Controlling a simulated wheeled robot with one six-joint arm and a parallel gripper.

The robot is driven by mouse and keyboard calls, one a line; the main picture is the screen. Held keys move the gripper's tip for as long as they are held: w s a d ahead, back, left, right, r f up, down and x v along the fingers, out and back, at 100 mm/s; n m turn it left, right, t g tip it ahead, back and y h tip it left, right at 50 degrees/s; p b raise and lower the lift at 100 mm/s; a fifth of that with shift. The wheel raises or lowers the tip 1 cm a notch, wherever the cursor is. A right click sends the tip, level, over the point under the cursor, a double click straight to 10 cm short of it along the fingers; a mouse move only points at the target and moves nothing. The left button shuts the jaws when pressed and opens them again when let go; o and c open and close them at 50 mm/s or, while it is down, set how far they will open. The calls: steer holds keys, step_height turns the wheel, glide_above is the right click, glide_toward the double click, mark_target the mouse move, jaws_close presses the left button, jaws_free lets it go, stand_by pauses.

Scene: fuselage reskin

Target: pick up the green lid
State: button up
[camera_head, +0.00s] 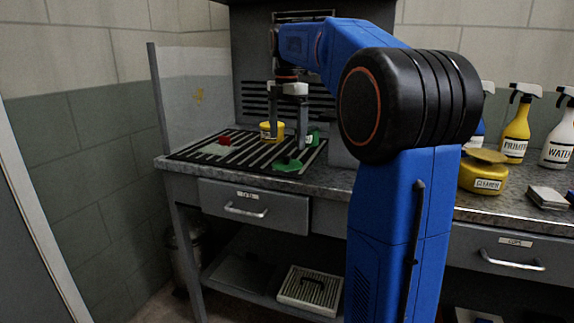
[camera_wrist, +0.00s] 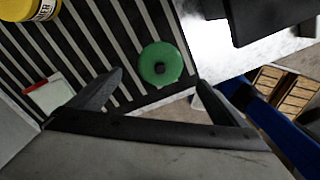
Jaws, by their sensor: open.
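The green lid (camera_wrist: 160,64) is a round green disc with a dark knob at its middle. In the wrist view it lies on the dark slatted grate, near the grate's edge. A green shape, which looks like the lid, shows in the head view (camera_head: 288,163) at the grate's front. My gripper (camera_wrist: 160,77) is open, pointing down, with one finger to each side of the lid in the wrist view. Nothing is between the fingers' tips that I can see held. In the head view my gripper (camera_head: 288,143) hangs above the grate, apart from the lid.
A yellow pot (camera_head: 268,131) and a green pot (camera_head: 312,136) stand on the grate behind the lid. A red item (camera_head: 224,140) lies to the left. A yellow cleaner tub (camera_head: 484,175) and spray bottles (camera_head: 516,130) stand on the bench at right.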

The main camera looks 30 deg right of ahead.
mark_target(287, 161)
steer(key=shift+d+f, duration=0.15)
steer(key=shift+f, duration=3.25)
steer(key=c, duration=1.1)
